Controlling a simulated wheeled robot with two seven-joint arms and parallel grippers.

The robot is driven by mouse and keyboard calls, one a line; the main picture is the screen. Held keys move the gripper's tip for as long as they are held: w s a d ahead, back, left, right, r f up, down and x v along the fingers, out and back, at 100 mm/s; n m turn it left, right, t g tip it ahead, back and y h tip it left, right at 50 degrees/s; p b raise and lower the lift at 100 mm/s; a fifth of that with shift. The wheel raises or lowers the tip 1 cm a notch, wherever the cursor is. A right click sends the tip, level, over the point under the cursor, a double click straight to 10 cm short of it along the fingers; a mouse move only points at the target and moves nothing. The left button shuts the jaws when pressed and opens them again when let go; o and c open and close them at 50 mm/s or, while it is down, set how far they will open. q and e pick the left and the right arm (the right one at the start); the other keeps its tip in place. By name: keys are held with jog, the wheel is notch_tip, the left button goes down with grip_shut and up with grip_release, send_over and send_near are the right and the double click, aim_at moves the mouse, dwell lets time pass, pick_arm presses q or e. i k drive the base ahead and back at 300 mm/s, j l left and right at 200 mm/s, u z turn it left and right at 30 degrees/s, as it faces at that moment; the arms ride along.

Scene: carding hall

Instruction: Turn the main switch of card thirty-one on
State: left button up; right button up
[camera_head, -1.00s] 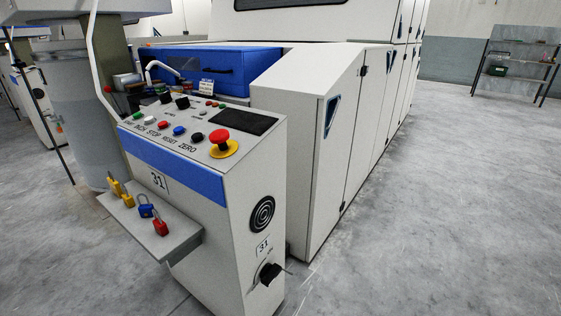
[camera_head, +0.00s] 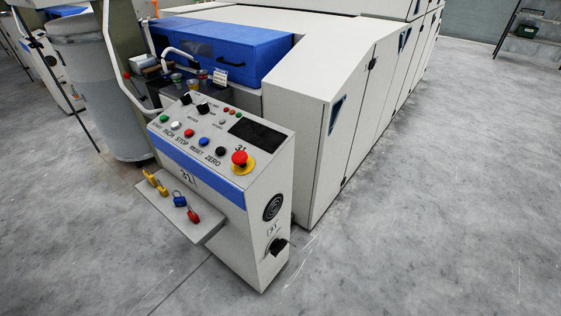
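The control console of card thirty-one (camera_head: 217,185) stands in the middle of the head view, marked 31 on its front and side. The main switch, a black rotary knob (camera_head: 278,246), sits low on its right side face under a small 31 label (camera_head: 272,229). Its handle appears to point to the right; I cannot read the position marks. Neither of my grippers is in view.
A shelf (camera_head: 190,214) juts from the console front with yellow, blue and red padlocks. A red emergency button (camera_head: 239,158) sits on the sloped panel. The white machine body (camera_head: 314,130) stands behind. The grey floor to the right (camera_head: 430,220) is clear.

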aim_at(278, 244)
jog(key=i+l, duration=0.1)
jog(key=l, duration=2)
jog(key=i, duration=0.05)
